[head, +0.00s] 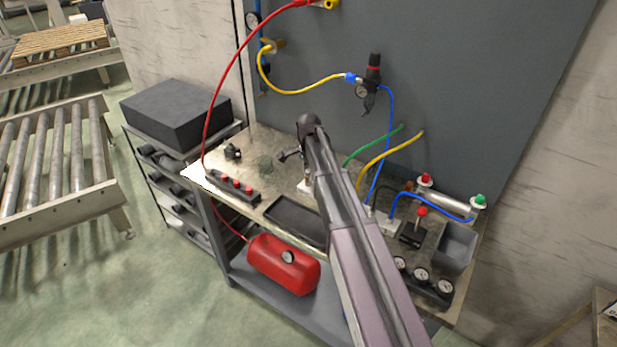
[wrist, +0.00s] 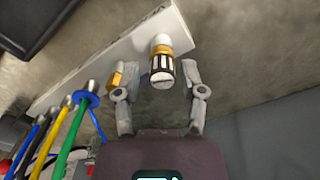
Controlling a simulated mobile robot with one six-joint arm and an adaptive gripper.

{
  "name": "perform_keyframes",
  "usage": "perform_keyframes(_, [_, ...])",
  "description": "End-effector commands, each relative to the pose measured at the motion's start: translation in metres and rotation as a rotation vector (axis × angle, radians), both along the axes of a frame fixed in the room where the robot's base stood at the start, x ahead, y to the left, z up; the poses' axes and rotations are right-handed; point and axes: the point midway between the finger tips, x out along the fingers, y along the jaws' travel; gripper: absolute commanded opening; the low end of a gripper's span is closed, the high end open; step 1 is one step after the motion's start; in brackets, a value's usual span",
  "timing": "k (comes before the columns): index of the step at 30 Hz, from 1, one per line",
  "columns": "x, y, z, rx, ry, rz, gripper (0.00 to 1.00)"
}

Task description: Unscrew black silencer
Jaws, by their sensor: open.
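In the wrist view a short cylinder with black and white bands, taken as the black silencer (wrist: 162,72), has a brass collar and sits on a pale manifold bar (wrist: 95,66). My gripper (wrist: 158,68) is open, with one finger on each side of the silencer. Small gaps seem to show on both sides; I cannot tell if either finger touches it. A brass-coloured fitting (wrist: 117,74) shows right beside the left finger. In the head view my arm hides the silencer and most of the gripper; only a pale corner of the manifold (head: 304,187) shows.
Blue, yellow and green hoses (wrist: 68,128) plug into the bar at the left in the wrist view. In the head view the bench (head: 262,160) holds a black tray (head: 296,220), red-button box (head: 235,187) and gauges (head: 421,277). A grey panel (head: 470,80) stands behind.

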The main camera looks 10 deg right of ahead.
Motion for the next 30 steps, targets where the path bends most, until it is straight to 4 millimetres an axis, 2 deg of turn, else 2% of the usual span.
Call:
perform_keyframes(24, [-0.0013, -0.0002, 0.0000, 0.000, 0.000, -0.619, 0.53])
perform_keyframes(30, [-0.0013, -0.0002, 0.0000, 0.000, 0.000, -0.682, 0.53])
